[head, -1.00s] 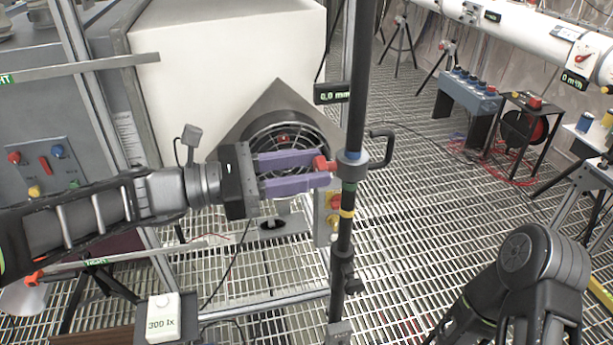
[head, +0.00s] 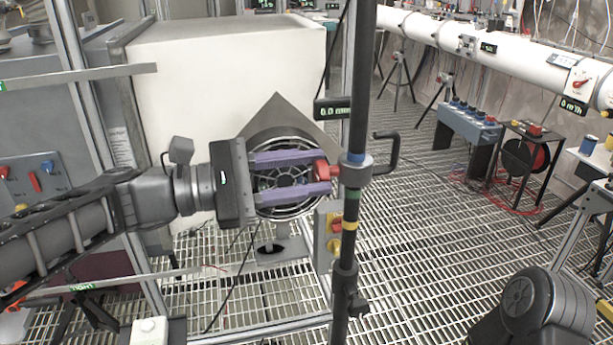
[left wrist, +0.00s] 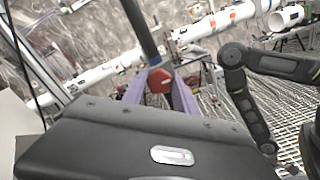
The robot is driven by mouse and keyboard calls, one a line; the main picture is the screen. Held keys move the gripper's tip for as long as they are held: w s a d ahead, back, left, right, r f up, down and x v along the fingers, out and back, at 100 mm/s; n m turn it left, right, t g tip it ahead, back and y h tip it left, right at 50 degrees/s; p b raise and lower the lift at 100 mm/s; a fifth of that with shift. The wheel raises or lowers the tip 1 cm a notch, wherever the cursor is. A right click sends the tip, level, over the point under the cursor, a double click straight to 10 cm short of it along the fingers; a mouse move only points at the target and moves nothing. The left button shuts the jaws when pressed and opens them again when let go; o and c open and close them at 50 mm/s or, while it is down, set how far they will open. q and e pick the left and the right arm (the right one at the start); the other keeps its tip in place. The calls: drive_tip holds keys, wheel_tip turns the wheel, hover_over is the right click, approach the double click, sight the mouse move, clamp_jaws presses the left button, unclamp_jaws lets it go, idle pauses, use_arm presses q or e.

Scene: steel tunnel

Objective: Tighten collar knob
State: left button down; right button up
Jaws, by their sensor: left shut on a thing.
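The red collar knob (head: 322,171) sticks out to the left of a grey collar (head: 355,170) on a dark upright pole (head: 357,90). A black crank-shaped handle (head: 390,152) is on the collar's right side. My left gripper (head: 322,172) comes in from the left, its two purple fingers above and below the knob, shut on it. In the left wrist view the red knob (left wrist: 160,80) sits between the purple fingers, with the pole behind it. My right arm shows at the lower right in the head view; its gripper is out of the frame.
A round fan grille (head: 284,178) and a white box (head: 230,85) stand behind the left gripper. A small display (head: 333,109) hangs beside the pole. A red and yellow switch box (head: 328,235) is below the knob. Grating floor (head: 440,220) is open to the right.

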use_arm(q)
drive_tip(key=c, duration=1)
unclamp_jaws()
drive_tip(key=shift+o, duration=0.2)
drive_tip(key=v, duration=0.7)
drive_tip(key=shift+s+a+b, duration=0.15)
drive_tip(key=shift+a+b, duration=0.2)
drive_tip(key=shift+b, duration=0.1)
